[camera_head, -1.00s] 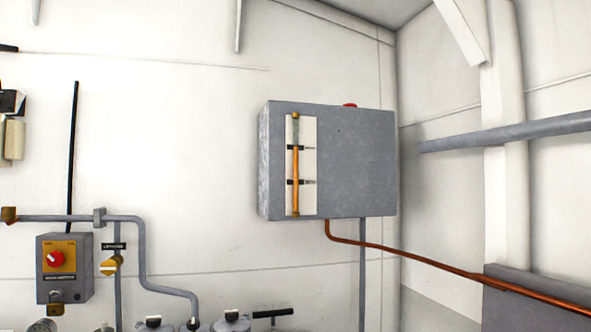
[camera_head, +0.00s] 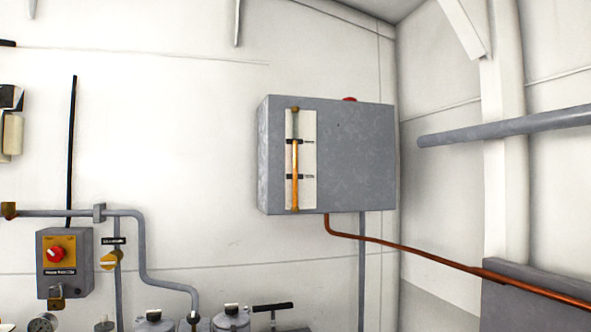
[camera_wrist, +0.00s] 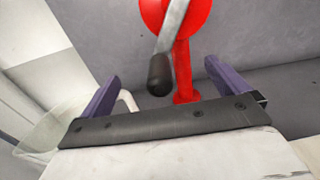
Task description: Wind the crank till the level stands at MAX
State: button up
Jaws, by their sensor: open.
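The grey tank (camera_head: 345,155) hangs on the wall in the head view. Its sight gauge (camera_head: 294,160) has a white backing and two dark marks, with labels too small to read. The orange level appears to stand close to the upper mark. In the wrist view, the crank (camera_wrist: 170,35) has a red body and a bare metal arm ending in a black knob (camera_wrist: 160,76). My gripper (camera_wrist: 162,70) is open, its two purple fingers either side of the knob in the picture. I cannot tell whether the knob lies between them in depth. The gripper is not visible in the head view.
A copper pipe (camera_head: 400,251) runs from the tank's underside to the right. A grey switch box (camera_head: 65,264) with a red knob and a yellow-handled valve (camera_head: 109,261) are at lower left. Canisters and a black T-handle (camera_head: 272,307) stand along the bottom.

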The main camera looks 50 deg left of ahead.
jog(key=v, duration=0.8)
jog(key=shift+s, duration=0.25)
jog(key=shift+a, duration=0.1)
dwell(0.3)
